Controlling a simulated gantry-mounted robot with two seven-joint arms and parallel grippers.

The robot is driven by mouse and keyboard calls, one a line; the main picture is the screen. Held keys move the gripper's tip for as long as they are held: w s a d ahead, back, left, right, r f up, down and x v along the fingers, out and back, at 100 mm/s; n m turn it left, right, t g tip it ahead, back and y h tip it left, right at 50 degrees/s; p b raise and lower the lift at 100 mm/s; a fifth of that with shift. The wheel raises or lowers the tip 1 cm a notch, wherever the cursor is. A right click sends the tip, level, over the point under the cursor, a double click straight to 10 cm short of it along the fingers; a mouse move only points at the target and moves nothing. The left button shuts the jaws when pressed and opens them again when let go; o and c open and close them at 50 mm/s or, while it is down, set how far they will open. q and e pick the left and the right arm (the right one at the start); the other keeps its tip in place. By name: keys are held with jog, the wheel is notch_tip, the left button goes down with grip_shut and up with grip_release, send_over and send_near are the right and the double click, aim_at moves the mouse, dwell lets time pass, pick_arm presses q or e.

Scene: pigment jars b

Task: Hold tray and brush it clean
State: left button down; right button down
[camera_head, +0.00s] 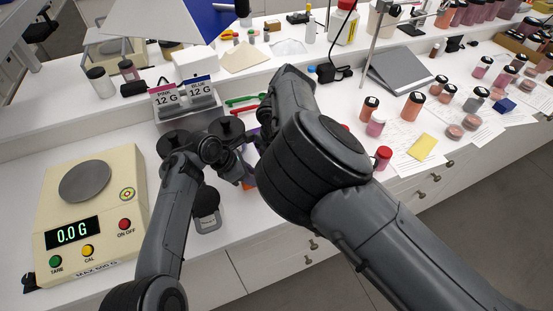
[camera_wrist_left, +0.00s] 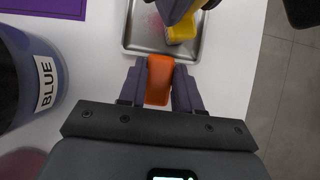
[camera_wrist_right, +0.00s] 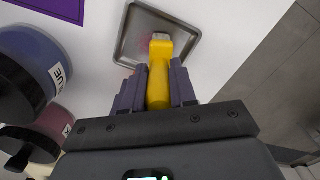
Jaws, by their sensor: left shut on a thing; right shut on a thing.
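The small metal tray shows in the left wrist view (camera_wrist_left: 133,44) and the right wrist view (camera_wrist_right: 127,30), lying on the white counter with a pink smear (camera_wrist_right: 147,40) on it. My left gripper (camera_wrist_left: 159,82) is shut on an orange handle (camera_wrist_left: 159,78) at the tray's near edge. My right gripper (camera_wrist_right: 159,85) is shut on the yellow handle of a brush (camera_wrist_right: 160,75), whose pale end (camera_wrist_right: 160,37) is over the tray. I cannot tell whether it touches. In the head view my arms hide most of the tray.
A jar labelled BLUE (camera_wrist_left: 30,75) stands left of the tray, with a pink jar (camera_wrist_right: 50,125) beside it. A scale (camera_head: 95,205) reading 0.0 G is at the left. A red-capped jar (camera_head: 382,157) and papers are at the right. The counter's front edge is close.

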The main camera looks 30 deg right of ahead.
pick_arm(q)
jog(key=shift+s+f, duration=0.2)
jog(key=shift+f, duration=0.1)
pick_arm(e)
jog(key=shift+w+a, duration=0.3)
jog(key=shift+w, duration=0.5)
jog(key=shift+w+d, duration=0.2)
jog(key=shift+w, duration=0.1)
jog(key=shift+d+f, duration=0.1)
jog(key=shift+d, duration=0.25)
pick_arm(q)
jog(key=shift+w, duration=0.1)
pick_arm(e)
jog(key=shift+s+d, duration=0.15)
jog(key=shift+d, duration=0.15)
jog(key=shift+s+d, duration=0.1)
jog(key=shift+s, duration=0.85)
jog(key=shift+w+r, duration=0.1)
jog(key=shift+r, duration=0.2)
